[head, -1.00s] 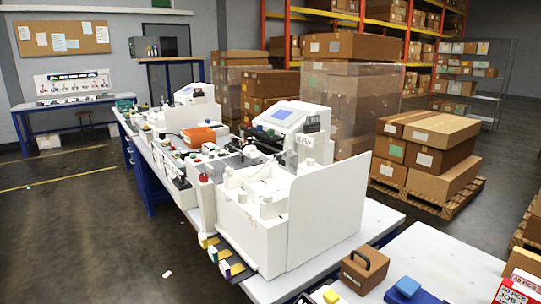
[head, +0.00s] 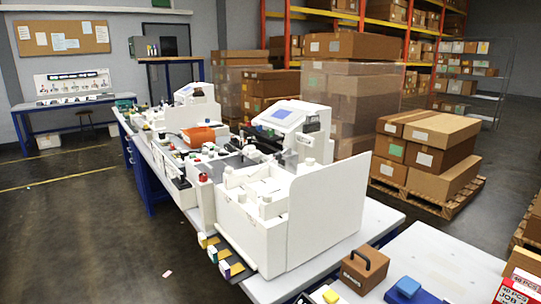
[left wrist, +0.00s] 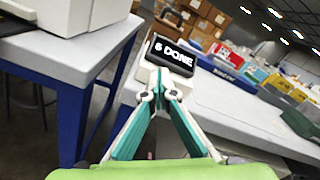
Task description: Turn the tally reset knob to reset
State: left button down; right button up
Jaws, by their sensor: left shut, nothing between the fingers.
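In the left wrist view my left gripper (left wrist: 167,93) has its teal fingers brought together at the tips, with nothing between them. Just beyond the tips is a black sign reading "6 DONE" (left wrist: 172,54) on a white body, above a white tabletop. I cannot tell whether the tips touch it. I cannot make out a tally reset knob in either view; any knob near the sign is hidden or too small to tell. Neither gripper shows in the head view. My right gripper is not in view.
In the head view a white plotter machine (head: 327,215) stands on a long table, beside a brown box with a handle (head: 364,270) and a blue block (head: 407,287). In the left wrist view, colourful boxes (left wrist: 262,75) stand behind the sign. Bare tabletop (left wrist: 225,110) lies right of the fingers.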

pick_arm(q)
jog(key=shift+s+d+r, duration=0.1)
jog(key=shift+s+d, duration=0.35)
jog(key=shift+s, duration=0.45)
jog(key=v, duration=0.3)
jog(key=r+v, duration=0.1)
jog(key=v, duration=0.1)
jog(key=shift+s+a+r, duration=0.1)
jog(key=shift+a, duration=0.35)
dwell(0.3)
